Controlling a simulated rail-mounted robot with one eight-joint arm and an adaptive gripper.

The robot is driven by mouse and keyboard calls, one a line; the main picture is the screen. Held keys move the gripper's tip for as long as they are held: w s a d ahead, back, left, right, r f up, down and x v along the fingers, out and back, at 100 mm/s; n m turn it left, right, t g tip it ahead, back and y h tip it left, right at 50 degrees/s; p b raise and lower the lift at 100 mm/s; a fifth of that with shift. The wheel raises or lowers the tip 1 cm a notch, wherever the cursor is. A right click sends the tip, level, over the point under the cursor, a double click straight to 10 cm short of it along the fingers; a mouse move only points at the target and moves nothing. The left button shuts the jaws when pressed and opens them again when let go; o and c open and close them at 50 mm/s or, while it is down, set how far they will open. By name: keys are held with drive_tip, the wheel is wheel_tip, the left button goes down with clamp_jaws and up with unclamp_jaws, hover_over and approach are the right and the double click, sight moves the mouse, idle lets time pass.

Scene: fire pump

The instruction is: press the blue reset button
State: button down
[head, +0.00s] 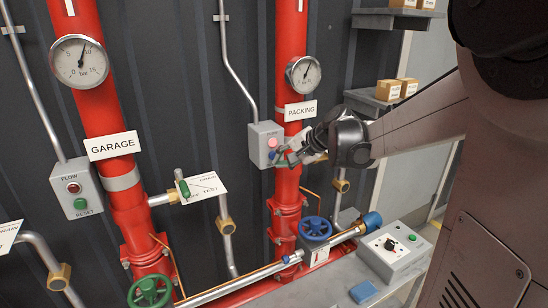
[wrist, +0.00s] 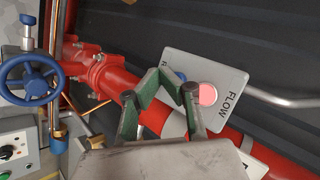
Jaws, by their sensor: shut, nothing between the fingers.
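A grey box (head: 262,146) is mounted by the red PACKING pipe. In the wrist view this box (wrist: 222,70) appears turned sideways, with a FLOW label and a lit pink lamp (wrist: 207,95). The lamp also shows in the head view (head: 272,142). The blue button (wrist: 181,76) sits beside the lamp, partly hidden behind my finger. My gripper (head: 286,158) is shut and empty, close in front of the lower part of the box. In the wrist view its green fingers (wrist: 170,78) meet near the button; I cannot tell whether they touch it.
A GARAGE pipe (head: 98,100) at left carries another box (head: 77,188) with a green RESET button. Below my gripper are a blue handwheel (head: 315,229) and a control box (head: 393,250) with a knob. Cardboard boxes (head: 388,90) stand on a shelf at right.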

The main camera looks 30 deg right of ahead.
drive_tip(key=shift+w, duration=0.1)
idle(0.7)
drive_tip(key=shift+w, duration=0.35)
drive_tip(key=shift+w, duration=0.5)
idle(0.9)
drive_tip(key=shift+s, duration=0.95)
drive_tip(key=s, duration=0.5)
idle(0.5)
drive_tip(key=shift+a, duration=0.1)
idle(0.5)
